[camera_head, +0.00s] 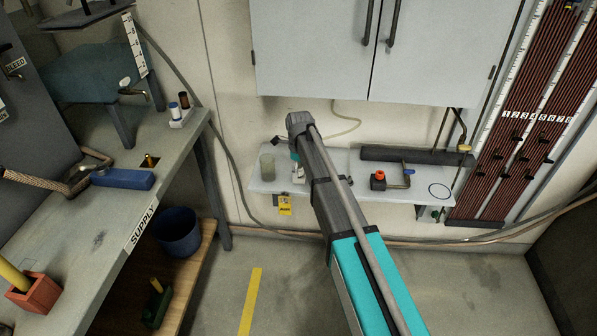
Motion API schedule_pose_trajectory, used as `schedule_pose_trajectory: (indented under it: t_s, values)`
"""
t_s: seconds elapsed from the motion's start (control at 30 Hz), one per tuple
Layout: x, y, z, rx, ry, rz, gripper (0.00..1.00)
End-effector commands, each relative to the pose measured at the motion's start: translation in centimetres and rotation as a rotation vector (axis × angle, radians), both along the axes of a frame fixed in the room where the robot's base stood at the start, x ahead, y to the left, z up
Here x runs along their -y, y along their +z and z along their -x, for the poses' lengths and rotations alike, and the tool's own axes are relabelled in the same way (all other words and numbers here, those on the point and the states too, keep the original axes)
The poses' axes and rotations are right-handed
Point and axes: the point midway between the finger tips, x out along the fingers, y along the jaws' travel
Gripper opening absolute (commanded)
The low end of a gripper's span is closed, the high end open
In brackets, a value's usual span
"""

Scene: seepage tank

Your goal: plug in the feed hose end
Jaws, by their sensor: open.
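A braided hose (35,181) lies on the grey bench at the left and meets a bent metal piece (80,176) beside a blue block (122,178). I cannot tell for sure whether this is the feed hose end. A small brass fitting (150,160) stands upright on a dark patch of the bench behind the block. My arm reaches up from the lower right to the wall shelf. My gripper's fingers are not clearly visible; the arm's end hides that area.
The bench edge (143,226) carries a SUPPLY label. The wall shelf (335,189) holds a clear cup (267,166), a red-capped fitting (378,180) and a long dark bar (415,156). A closed cabinet (310,55) hangs above. A blue bucket (181,236) stands below the bench.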

Motion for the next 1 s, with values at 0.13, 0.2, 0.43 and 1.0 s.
schedule_pose_trajectory:
  t_s: [0.13,0.2,0.43,1.0]
  values:
    - [-0.01,0.0,0.01,0.0,0.0,0.0,0.69]
    - [-0.02,0.0,0.0,0.0,0.0,0.0,0.56]
    - [-0.04,0.0,0.01,0.0,0.0,0.0,0.13]
    - [-0.06,0.66,0.03,0.0,0.001,0.0,0.02]
